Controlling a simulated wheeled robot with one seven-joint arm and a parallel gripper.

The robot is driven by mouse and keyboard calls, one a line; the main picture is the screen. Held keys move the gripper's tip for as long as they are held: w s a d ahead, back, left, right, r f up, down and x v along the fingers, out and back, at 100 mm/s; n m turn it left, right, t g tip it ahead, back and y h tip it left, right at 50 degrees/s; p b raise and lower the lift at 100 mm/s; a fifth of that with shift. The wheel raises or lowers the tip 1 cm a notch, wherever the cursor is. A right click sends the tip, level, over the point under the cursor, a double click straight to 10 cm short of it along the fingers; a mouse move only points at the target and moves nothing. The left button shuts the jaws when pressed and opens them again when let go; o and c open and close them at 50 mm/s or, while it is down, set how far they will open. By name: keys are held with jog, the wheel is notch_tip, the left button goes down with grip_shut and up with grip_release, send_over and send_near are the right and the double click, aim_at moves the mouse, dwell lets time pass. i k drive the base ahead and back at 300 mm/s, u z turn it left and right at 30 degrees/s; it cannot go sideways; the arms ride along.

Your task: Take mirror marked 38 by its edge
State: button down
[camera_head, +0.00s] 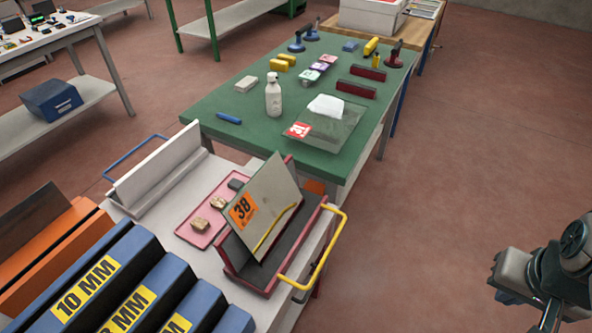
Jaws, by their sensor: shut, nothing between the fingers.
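The mirror marked 38 (276,193) is a grey, glossy plate with an orange label (243,210) reading 38 near its left edge. It leans tilted in a dark-red rack (232,258) with a dark inside, at the front of the white-topped cart. Its upper edge is free and stands above the rack. A yellow curve, like the rack's handle, shows on its face. My gripper (499,273) is at the lower right, well apart from the mirror, over the floor. It is small and dark in view; it is shut and holds nothing.
A yellow handle (327,262) stands out on the cart's right side. A pink tray (197,232) lies left of the mirror. The green table (205,108) behind holds a bottle and a glass plate. Floor at right is clear.

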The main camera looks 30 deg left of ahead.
aim_at(264, 212)
jog(key=u, duration=1.85)
jog(key=k, duration=0.5)
jog(key=z, duration=1.1)
jog(key=i, duration=1.05)
jog(key=u, duration=2.85)
